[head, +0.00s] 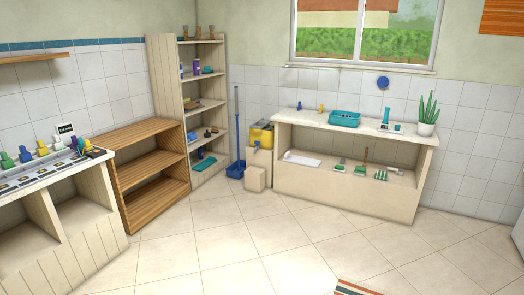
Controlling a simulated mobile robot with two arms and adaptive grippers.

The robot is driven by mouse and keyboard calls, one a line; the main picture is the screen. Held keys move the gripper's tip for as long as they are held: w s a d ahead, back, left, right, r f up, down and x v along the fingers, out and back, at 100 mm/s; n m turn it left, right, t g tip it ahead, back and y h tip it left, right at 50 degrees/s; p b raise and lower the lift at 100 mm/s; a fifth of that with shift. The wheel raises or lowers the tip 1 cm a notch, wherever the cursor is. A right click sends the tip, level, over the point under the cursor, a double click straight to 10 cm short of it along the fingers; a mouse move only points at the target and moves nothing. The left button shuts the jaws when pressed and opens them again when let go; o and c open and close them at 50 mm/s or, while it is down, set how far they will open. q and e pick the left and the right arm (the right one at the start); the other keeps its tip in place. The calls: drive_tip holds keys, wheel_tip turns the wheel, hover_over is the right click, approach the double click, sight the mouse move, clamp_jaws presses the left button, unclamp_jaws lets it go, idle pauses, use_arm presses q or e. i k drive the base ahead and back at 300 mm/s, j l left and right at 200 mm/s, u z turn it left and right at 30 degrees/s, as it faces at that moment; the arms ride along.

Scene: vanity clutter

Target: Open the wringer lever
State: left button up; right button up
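A yellow bucket-like unit (262,137), which looks like the mop wringer, stands on the floor between the tall shelf and the white bench. A beige box-shaped part (256,175) is in front of and below it and hides much of it. The wringer lever is too small to make out, so I cannot tell its position. Neither of my grippers shows in the head view.
A blue long-handled dustpan or mop (237,130) stands left of the yellow unit. A tall shelf (168,95), a wooden rack (150,140) and a counter with bottles (88,168) line the left. A bench (345,198) stands right. The middle floor is clear.

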sight(262, 123)
drive_tip(key=i, duration=5.05)
